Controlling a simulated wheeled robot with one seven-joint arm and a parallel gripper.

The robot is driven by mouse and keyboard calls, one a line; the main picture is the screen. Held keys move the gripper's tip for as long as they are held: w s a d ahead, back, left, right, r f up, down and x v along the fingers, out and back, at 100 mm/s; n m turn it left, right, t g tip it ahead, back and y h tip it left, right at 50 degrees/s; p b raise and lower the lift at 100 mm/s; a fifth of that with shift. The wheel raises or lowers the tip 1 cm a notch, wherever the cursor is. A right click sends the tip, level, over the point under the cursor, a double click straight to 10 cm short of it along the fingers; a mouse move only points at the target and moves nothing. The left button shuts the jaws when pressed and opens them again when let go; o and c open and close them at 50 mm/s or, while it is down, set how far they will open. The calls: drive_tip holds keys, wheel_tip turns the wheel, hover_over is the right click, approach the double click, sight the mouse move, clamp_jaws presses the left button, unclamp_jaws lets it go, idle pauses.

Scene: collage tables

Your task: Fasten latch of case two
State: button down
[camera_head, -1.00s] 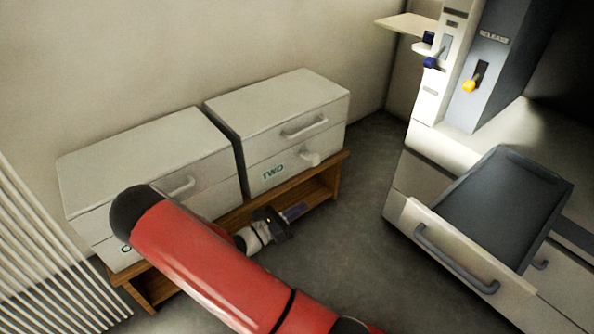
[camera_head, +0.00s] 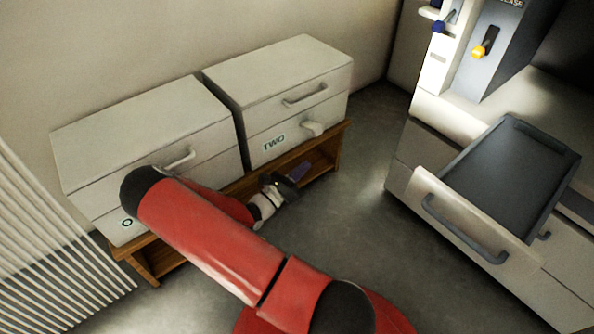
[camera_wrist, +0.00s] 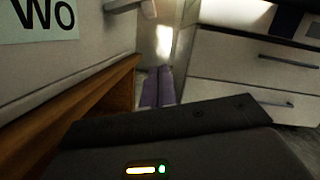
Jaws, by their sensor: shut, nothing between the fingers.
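Case two (camera_head: 235,95) is a pale box with a lid and a "TWO" label (camera_head: 273,143). It stands on a wooden bench at the back. Its lid looks down, with a bar handle (camera_head: 305,93) on the lid front. The pale latch (camera_head: 313,128) sits on the lower front, right of the label; its lower part also shows at the top of the wrist view (camera_wrist: 125,4). My gripper (camera_head: 299,171) is low in front of the case, below the latch and apart from it. Its purple fingers (camera_wrist: 158,86) are together and empty in the wrist view.
Another pale case (camera_head: 140,125) stands on the wooden bench (camera_head: 150,262) to the left, partly behind my red arm. A cabinet with an open drawer (camera_head: 470,225) holding a dark tray (camera_head: 515,175) stands at right. A radiator (camera_head: 45,250) is at far left. Floor between is clear.

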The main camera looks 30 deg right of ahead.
sight(311, 129)
drive_tip(key=w+d+r, duration=0.2)
drive_tip(key=d+r, duration=0.3)
drive_tip(key=shift+w+d+b, duration=0.15)
drive_tip(key=shift+d+b, duration=0.1)
drive_tip(key=shift+b, duration=0.05)
drive_tip(key=shift+r, duration=0.15)
drive_tip(key=shift+r+n+p, duration=0.2)
drive_tip(key=shift+n+p, duration=0.3)
drive_tip(key=shift+p, duration=0.35)
